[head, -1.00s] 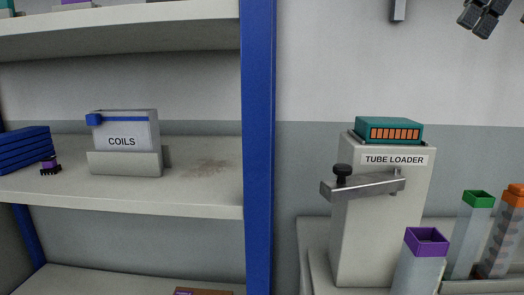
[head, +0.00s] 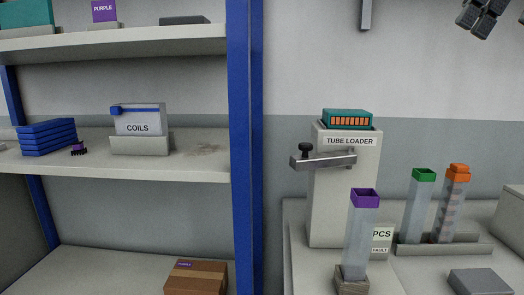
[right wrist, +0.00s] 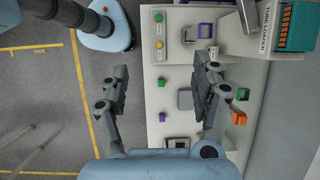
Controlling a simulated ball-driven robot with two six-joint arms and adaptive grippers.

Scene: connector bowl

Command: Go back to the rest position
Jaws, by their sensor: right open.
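My right gripper (right wrist: 160,80) is open and empty in the right wrist view, its two fingers wide apart above the light bench. Dark gripper parts, seemingly of the same right gripper (head: 480,16), show at the top right of the head view, high above the bench and against the wall. My left gripper does not show clearly in either view.
The tube loader (head: 343,190) stands on the bench beside purple-topped (head: 362,235), green-topped (head: 417,210) and orange-topped (head: 452,208) tubes. A blue-posted shelf (head: 110,165) at left holds a COILS box (head: 138,122) and blue trays (head: 46,137). A brown box (head: 196,280) sits below.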

